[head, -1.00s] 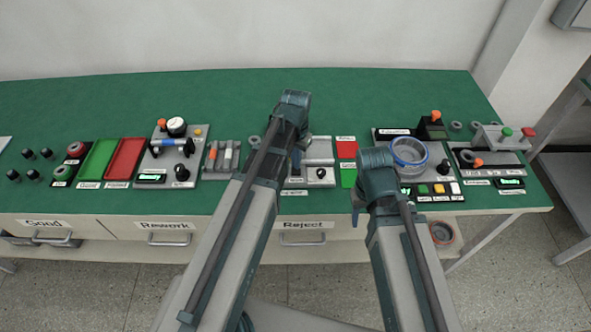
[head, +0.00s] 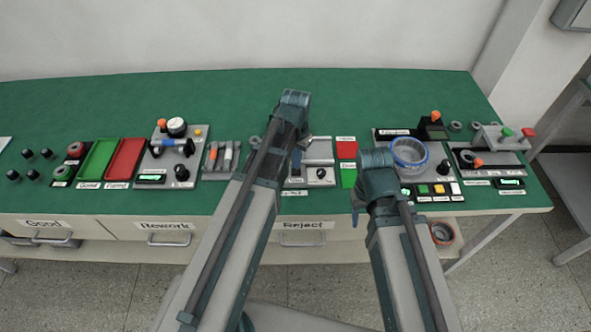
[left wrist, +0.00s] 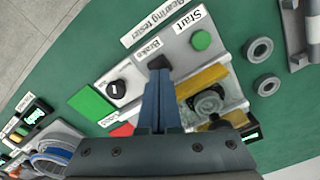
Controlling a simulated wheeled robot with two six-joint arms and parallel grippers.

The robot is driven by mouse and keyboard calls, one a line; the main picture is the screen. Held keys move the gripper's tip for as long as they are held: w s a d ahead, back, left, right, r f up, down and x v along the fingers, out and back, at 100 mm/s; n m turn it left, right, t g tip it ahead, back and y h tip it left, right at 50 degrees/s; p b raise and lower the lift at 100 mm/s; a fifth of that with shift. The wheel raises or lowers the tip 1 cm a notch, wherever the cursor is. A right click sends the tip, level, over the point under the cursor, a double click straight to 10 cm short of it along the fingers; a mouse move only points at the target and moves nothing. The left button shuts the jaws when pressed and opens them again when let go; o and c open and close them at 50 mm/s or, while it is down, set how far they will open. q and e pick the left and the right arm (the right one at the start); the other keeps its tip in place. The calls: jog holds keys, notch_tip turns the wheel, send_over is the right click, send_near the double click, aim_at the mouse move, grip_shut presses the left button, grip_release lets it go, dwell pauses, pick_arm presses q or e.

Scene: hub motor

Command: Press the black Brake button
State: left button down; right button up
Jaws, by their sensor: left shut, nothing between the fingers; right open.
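The black Brake button (left wrist: 158,62) sits on the light grey bearing tester (left wrist: 195,38), beside its "Brake" label. My left gripper (left wrist: 157,76) is shut and empty, its fingertips at the button and covering part of it. I cannot tell whether they touch it. In the head view my left gripper (head: 296,160) points down at the left part of the tester (head: 319,150), and the button is hidden there. My right gripper (head: 355,212) is open, low in front of the bench edge, mostly hidden behind its own wrist.
The tester also carries a green Start button (left wrist: 201,40) and a black knob (left wrist: 115,88). Green (head: 348,179) and red (head: 346,150) pads lie right of it. A clear blue-rimmed bowl (head: 409,153) stands farther right. The back of the green bench is clear.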

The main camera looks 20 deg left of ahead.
pick_arm(q)
jog(key=shift+f, duration=0.25)
dwell(0.4)
jog(key=shift+f+b, duration=0.85)
jog(key=shift+b, duration=0.25)
notch_tip(320, 180, up, 7)
jog(key=p, duration=0.7)
jog(key=shift+r, duration=0.1)
jog(key=shift+r, duration=0.1)
notch_tip(320, 180, up, 7)
jog(key=p, duration=0.8)
send_over(296, 171)
jog(key=shift+b, duration=0.4)
